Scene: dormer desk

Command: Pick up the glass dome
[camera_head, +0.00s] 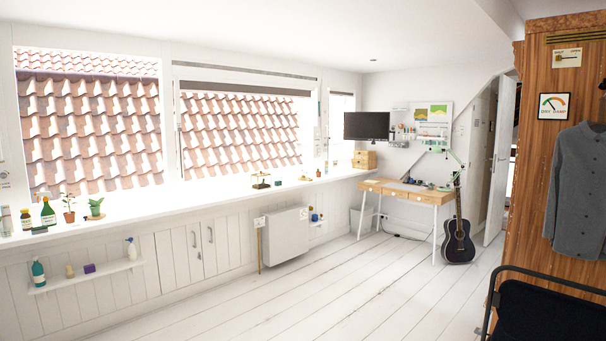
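I cannot make out a glass dome for certain. A small dark and brass-coloured object (261,181) stands on the long white window sill (220,191); it is too small to tell whether clear glass covers it. Other small items stand farther along the sill toward the desk, also too small to tell. Neither of my grippers is in view.
White floorboards (330,290) lie clear ahead. A wooden desk (410,191) with a black guitar (459,240) is at the back right. A white panel heater (287,232) is below the sill. A dark-framed chair (545,310) is at the lower right. Bottles and plants line the sill's left end.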

